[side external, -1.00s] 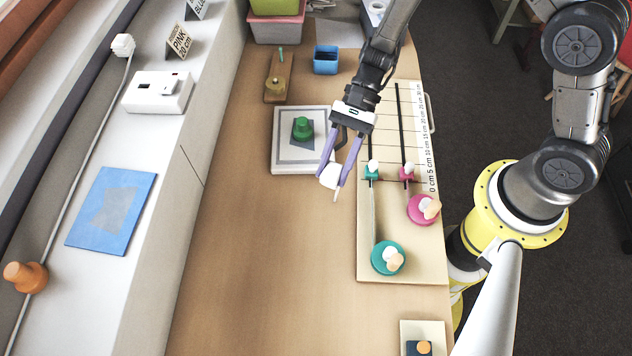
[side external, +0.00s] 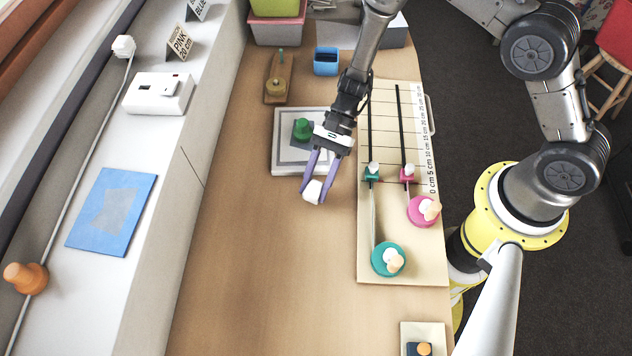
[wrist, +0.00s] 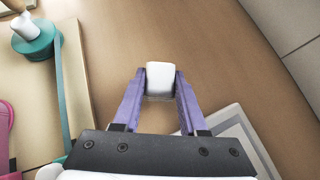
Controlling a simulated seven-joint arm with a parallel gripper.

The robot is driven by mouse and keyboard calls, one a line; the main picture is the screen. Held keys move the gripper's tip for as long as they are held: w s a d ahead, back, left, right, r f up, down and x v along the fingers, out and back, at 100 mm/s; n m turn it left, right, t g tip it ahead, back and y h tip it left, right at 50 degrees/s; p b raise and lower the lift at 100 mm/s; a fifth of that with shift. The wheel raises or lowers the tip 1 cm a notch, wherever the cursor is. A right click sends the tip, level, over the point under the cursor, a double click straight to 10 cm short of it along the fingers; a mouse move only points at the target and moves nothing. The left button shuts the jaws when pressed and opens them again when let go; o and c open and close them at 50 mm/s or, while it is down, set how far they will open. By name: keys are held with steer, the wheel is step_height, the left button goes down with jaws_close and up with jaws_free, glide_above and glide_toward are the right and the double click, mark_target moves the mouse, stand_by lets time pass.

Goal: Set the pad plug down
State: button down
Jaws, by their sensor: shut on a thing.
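The pad plug is a small white block (side external: 313,191), held between the purple fingertips of my gripper (side external: 315,184). My gripper is shut on it. It also shows in the wrist view as a white block (wrist: 160,77) between the two purple fingers. In the side view it is over bare wood, just in front of the white-framed pad (side external: 283,166) and left of the measuring board. I cannot tell whether the plug touches the table.
A green knob (side external: 302,129) stands on the pad. The measuring board (side external: 400,270) to the right carries a teal spool (side external: 380,268) and a pink spool (side external: 417,214). A blue cup (side external: 326,61) stands behind. The wooden table (side external: 260,270) is clear in front.

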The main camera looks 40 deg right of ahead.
steer(key=shift+f, duration=0.1)
steer(key=shift+c, duration=2.2)
jaws_free()
steer(key=shift+w+d+r, duration=0.1)
steer(key=shift+d+r, duration=0.1)
steer(key=shift+r, duration=0.05)
steer(key=w+d+r+n+t+h, duration=0.1)
steer(key=d+r+n, duration=0.1)
steer(key=d+r, duration=0.45)
steer(key=d+r+n+h, duration=0.15)
steer(key=d+r, duration=0.25)
steer(key=r, duration=0.5)
steer(key=s+d+r+n+t+h, duration=0.3)
steer(key=s+d+r+n+t, duration=0.1)
steer(key=s+r, duration=0.4)
steer(key=s+d+r+n+t+h, duration=0.4)
steer(key=s+d+r+n, duration=0.2)
steer(key=s+d+r, duration=0.1)
steer(key=shift+s+d+r+t, duration=0.15)
steer(key=shift+s+r+t, duration=0.25)
steer(key=shift+s, duration=0.4)
